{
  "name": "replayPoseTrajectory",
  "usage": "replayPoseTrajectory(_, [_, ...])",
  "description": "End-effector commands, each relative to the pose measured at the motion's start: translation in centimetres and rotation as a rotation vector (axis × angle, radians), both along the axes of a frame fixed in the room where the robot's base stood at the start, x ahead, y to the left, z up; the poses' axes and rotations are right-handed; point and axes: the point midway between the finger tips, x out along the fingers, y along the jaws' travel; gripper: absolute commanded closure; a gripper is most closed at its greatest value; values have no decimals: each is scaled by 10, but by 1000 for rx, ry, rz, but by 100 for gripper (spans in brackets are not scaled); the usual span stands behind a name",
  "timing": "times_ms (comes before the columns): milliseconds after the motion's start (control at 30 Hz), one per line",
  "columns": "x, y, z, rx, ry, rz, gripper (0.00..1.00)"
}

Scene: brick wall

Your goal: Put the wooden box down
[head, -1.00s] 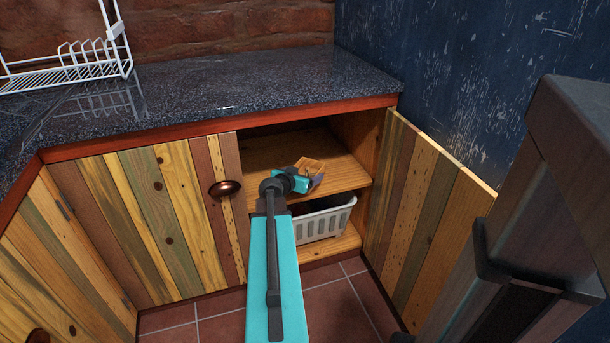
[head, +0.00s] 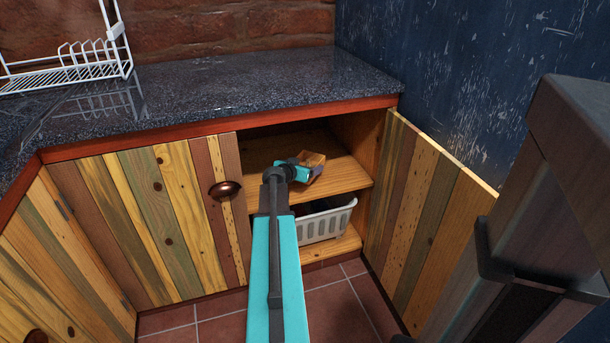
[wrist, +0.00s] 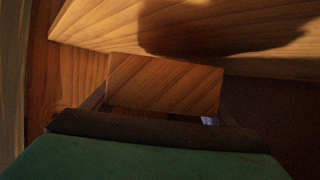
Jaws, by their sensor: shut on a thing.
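The wooden box (head: 313,159) is inside the open cabinet, at the upper shelf (head: 345,178). In the wrist view the box (wrist: 165,85) shows as a light wooden block between the two fingers. My gripper (head: 310,172) is shut on the box. In the wrist view my gripper (wrist: 160,112) covers the box's near end. A wooden board with a dark shadow on it lies close beyond the box. I cannot tell whether the box touches the shelf.
A white basket (head: 325,222) stands on the lower level under the shelf. The open striped door (head: 420,215) is at the right, and a closed door with a round knob (head: 225,190) is at the left. The dark countertop (head: 220,90) is above. The shelf around the box looks clear.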

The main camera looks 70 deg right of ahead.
Motion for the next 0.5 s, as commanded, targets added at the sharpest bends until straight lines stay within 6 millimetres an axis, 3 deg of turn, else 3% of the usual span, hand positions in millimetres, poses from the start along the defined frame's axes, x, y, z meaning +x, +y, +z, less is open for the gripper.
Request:
replayPoseTrajectory(167, [0, 0, -5, 0, 0, 0, 47])
replayPoseTrajectory(500, [0, 0, -35, 0, 0, -1, 47])
